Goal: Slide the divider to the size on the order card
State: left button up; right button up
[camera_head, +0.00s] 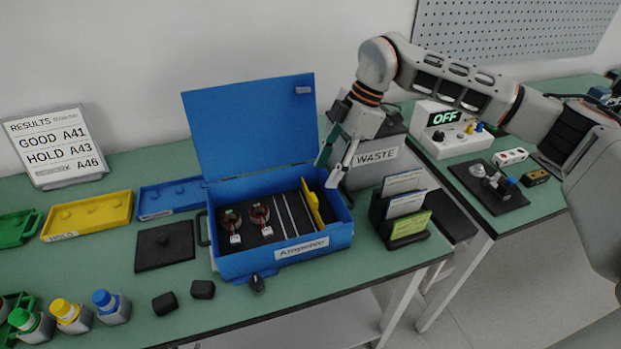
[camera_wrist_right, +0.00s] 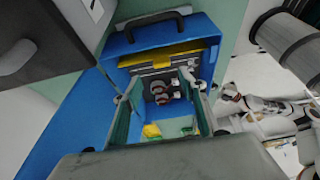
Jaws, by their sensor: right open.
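The blue box (camera_head: 285,256) stands open on the green table, its lid tilted up behind it. Inside, the yellow divider (camera_head: 312,203) stands near the right end, beside thin upright slots. In the right wrist view the yellow divider (camera_wrist_right: 168,58) crosses the box near its handle. Two round stators (camera_head: 258,213) lie in the left part. My right gripper (camera_head: 328,172) is open and empty, above the box's back right corner and apart from the divider. Several cards (camera_head: 406,203) stand in a black holder right of the box; their text is too small to read. My left gripper is not in view.
The grey waste bin (camera_head: 375,157) stands behind the card holder, close to my right arm. Yellow (camera_head: 88,215) and blue trays and a results board (camera_head: 55,147) are at the left. Several capped bottles (camera_head: 110,306) and small black blocks stand in front.

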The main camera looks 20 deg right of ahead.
aim_at(315, 197)
jog(key=x, duration=0.3)
jog(key=shift+s, duration=0.25)
jog(key=x, duration=0.3)
jog(key=shift+a+f, duration=0.1)
jog(key=shift+f, duration=0.15)
jog(key=shift+a+f, duration=0.15)
jog(key=shift+f, duration=0.15)
pick_arm(q)
jog(key=shift+s+f, duration=0.25)
jog(key=shift+s, duration=0.65)
pick_arm(e)
jog(key=shift+a+f, duration=0.1)
jog(key=shift+f, duration=0.15)
